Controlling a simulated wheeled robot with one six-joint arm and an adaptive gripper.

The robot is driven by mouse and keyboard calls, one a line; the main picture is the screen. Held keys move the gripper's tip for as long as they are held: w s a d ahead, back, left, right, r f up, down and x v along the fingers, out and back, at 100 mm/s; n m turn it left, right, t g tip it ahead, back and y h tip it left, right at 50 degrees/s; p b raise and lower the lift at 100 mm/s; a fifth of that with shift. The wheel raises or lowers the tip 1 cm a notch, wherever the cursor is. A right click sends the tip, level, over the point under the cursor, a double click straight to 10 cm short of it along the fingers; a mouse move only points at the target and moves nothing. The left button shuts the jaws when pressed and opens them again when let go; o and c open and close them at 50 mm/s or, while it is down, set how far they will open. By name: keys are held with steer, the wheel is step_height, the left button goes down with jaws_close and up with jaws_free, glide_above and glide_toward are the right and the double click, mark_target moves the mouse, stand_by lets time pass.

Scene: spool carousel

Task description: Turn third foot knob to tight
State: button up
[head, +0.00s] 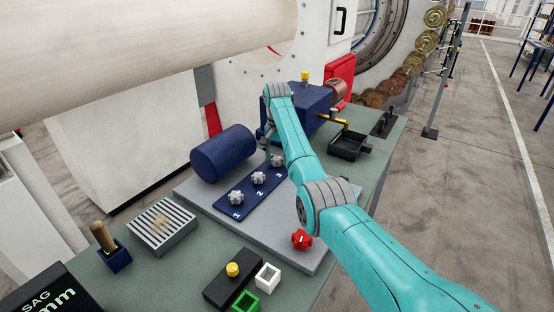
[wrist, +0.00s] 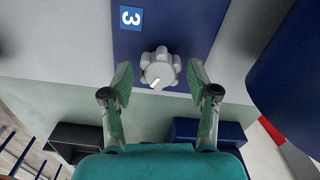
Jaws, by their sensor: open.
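Three grey lobed knobs stand in a row on a blue plate (head: 247,194), labelled 1, 2 and 3. The third knob (head: 277,161) is the farthest in the head view, partly covered by my arm. In the wrist view the third knob (wrist: 160,66) is pale grey beside the white label 3 (wrist: 131,17), with a short white mark on its top face near the lower edge. My gripper (wrist: 159,75) is open, one finger on either side of the knob, with a visible gap on both sides. In the head view its fingers are mostly hidden.
A blue cylinder (head: 223,153) lies left of the knobs. A red knob (head: 302,239) sits near the plate's front edge. A blue block (head: 300,105) with brass fittings and a black tray (head: 348,146) stand behind my arm. A slotted grey box (head: 162,228) is at left.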

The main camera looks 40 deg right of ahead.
mark_target(278, 158)
step_height(278, 158, up, 6)
steer(key=shift+r, duration=0.25)
steer(key=shift+s, duration=0.1)
stand_by(0.5)
